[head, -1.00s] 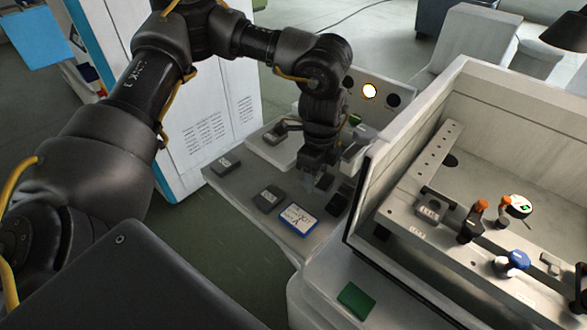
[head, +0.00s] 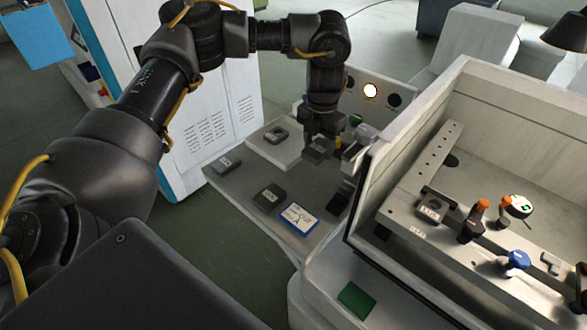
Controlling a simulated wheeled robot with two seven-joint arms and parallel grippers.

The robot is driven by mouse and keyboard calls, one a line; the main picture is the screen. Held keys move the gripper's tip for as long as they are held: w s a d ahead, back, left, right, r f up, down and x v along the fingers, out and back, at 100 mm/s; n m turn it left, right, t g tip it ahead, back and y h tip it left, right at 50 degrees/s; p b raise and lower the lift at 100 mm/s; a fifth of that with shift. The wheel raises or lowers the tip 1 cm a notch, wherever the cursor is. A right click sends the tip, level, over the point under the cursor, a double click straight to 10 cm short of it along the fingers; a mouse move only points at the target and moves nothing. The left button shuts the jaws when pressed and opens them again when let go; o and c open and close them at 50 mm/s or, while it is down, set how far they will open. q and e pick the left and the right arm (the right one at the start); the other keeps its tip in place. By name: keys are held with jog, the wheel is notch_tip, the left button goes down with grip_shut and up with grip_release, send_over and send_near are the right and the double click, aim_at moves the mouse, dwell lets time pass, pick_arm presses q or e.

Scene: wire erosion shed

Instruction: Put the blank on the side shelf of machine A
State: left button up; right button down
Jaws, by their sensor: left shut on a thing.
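My left gripper (head: 321,137) is shut on a small dark grey block (head: 318,153), which looks like the blank. It holds the block above the back right part of a grey side table (head: 235,195), apart from the surface. A white and blue card (head: 298,218) with a letter A lies on the table. The white machine (head: 420,115) with an open work tank stands at right. A pale ledge (head: 320,290) at its near left side carries a green pad (head: 356,299). I cannot tell which surface is the side shelf of machine A. My right gripper is not in view.
A dark block (head: 340,201) is by the machine. Another block (head: 277,135) rests on a white raised plate (head: 287,151).

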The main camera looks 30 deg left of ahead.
aim_at(315, 179)
pick_arm(q)
jog(key=shift+w, duration=0.1)
notch_tip(315, 179, down, 9)
jog(key=shift+f+p, duration=0.1)
jog(key=shift+p, duration=0.5)
jog(key=shift+a+f, duration=0.1)
jog(key=shift+f, duration=0.3)
jog(key=shift+r, duration=0.1)
jog(key=shift+f, duration=0.2)
jog(key=o, duration=1.5)
